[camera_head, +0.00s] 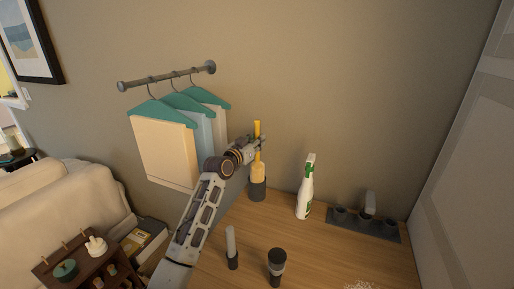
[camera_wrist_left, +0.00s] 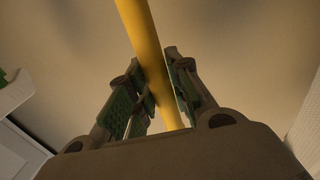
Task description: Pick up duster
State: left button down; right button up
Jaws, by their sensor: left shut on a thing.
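The duster (camera_head: 258,172) has a yellow handle and stands upright, with its lower end in a dark cup (camera_head: 258,189) at the back of the wooden table. My left gripper (camera_head: 260,143) is shut on the yellow handle, above the cup. In the left wrist view the yellow handle (camera_wrist_left: 150,55) runs between the two fingers of my left gripper (camera_wrist_left: 160,90). The duster's lower end is hidden in the cup. My right gripper is not in view.
A white spray bottle (camera_head: 305,192) stands right of the duster. A dark holder (camera_head: 362,222) lies at the back right. Two small upright items, one pale-topped (camera_head: 231,247) and one dark (camera_head: 276,267), stand in front. Hangers with cloths (camera_head: 180,125) hang from a wall rod at left.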

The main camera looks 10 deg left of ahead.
pick_arm(q)
notch_tip(320, 180, up, 16)
jog(key=shift+f+b, duration=0.2)
jog(key=shift+b, duration=0.15)
jog(key=shift+r, duration=0.8)
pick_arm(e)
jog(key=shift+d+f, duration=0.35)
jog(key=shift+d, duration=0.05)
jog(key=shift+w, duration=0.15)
